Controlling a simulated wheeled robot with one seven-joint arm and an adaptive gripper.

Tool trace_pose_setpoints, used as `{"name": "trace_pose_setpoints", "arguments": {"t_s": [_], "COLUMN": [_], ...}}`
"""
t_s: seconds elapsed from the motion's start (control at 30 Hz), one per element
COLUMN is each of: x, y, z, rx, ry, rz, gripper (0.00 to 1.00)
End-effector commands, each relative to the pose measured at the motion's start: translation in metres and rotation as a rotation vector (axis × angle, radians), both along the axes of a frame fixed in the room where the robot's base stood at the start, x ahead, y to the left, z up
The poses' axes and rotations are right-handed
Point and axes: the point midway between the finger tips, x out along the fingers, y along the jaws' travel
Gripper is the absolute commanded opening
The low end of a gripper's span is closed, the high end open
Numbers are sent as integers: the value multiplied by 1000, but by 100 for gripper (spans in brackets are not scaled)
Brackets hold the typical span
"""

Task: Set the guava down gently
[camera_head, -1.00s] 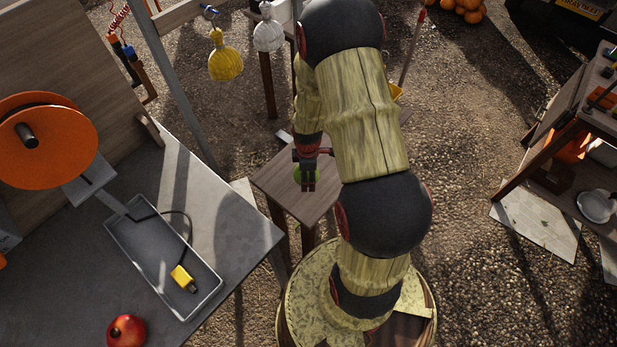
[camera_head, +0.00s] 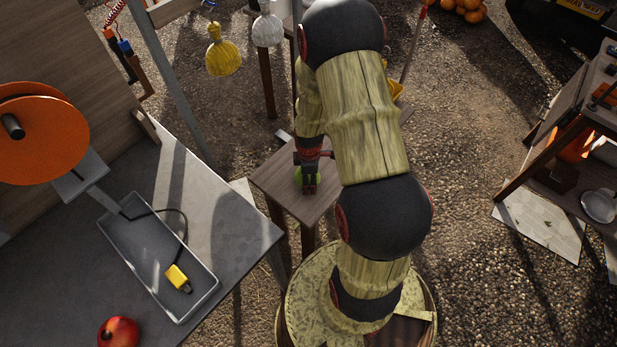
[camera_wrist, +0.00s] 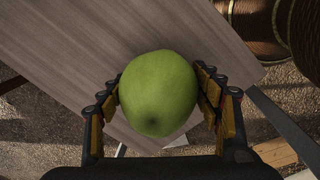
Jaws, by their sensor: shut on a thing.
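The green guava (camera_wrist: 158,92) is between the two fingers of my gripper (camera_wrist: 160,100) in the wrist view, with a finger against each side. In the head view my gripper (camera_head: 308,184) is over the small wooden table (camera_head: 318,203), and only a little of the guava (camera_head: 298,178) shows beside the fingers. In the wrist view the wooden tabletop (camera_wrist: 75,50) lies behind the guava. I cannot tell whether the guava touches the tabletop.
A grey workbench (camera_head: 222,235) stands to the left, with a grey tray (camera_head: 140,262), a yellow plug (camera_head: 177,277) and a red fruit (camera_head: 118,332). A wooden shelf unit (camera_head: 545,150) stands at the right. The bare tabletop around my gripper is clear.

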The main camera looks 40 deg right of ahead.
Motion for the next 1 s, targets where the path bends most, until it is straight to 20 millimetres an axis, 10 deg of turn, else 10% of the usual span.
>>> {"name": "trace_pose_setpoints", "arguments": {"t_s": [1.0], "x": [0], "y": [0], "z": [-7], "rx": [-1], "ry": [-1], "rz": [0], "gripper": [34]}}
